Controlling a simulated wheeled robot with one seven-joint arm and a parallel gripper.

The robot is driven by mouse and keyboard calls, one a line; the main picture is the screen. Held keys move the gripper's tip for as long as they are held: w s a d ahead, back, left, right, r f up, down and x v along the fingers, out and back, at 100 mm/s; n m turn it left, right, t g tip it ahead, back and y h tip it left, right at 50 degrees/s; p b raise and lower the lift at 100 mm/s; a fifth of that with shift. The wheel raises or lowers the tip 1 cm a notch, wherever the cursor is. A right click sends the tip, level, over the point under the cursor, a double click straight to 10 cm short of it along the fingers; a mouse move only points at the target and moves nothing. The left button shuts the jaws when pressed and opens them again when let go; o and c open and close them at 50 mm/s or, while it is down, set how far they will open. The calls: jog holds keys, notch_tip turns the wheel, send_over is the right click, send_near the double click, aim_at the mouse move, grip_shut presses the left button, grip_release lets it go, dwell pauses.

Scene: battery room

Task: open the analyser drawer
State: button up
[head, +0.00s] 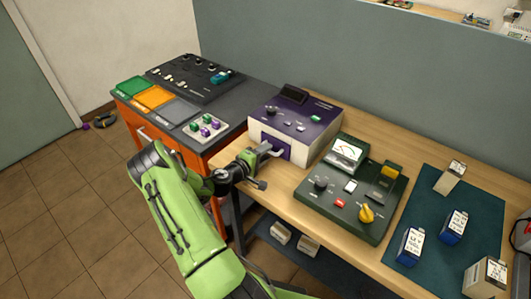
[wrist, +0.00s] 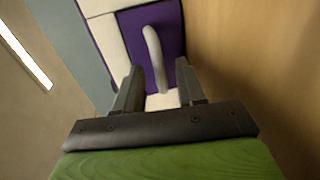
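The analyser (head: 298,116) is a white and purple box on the wooden bench. Its purple drawer front (head: 277,141) faces my arm and looks flush with the case. A pale grey bar handle (wrist: 153,50) stands out from the purple drawer front in the wrist view. My gripper (head: 259,165) is at the drawer front, at handle height. In the wrist view my gripper (wrist: 159,78) is open, with one finger on each side of the handle's near end. Gaps show between the handle and both fingers. The drawer's inside is hidden.
A dark green instrument (head: 350,190) with knobs stands right of the analyser. A teal mat (head: 452,212) holds several small boxes. An orange cabinet (head: 160,138) with coloured trays stands to the left. Tiled floor (head: 60,220) is clear at left.

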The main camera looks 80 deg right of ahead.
jog(key=shift+s+d+f, duration=0.1)
jog(key=shift+s+d, duration=0.05)
jog(key=shift+d, duration=0.35)
grip_shut()
jog(key=shift+a, duration=0.1)
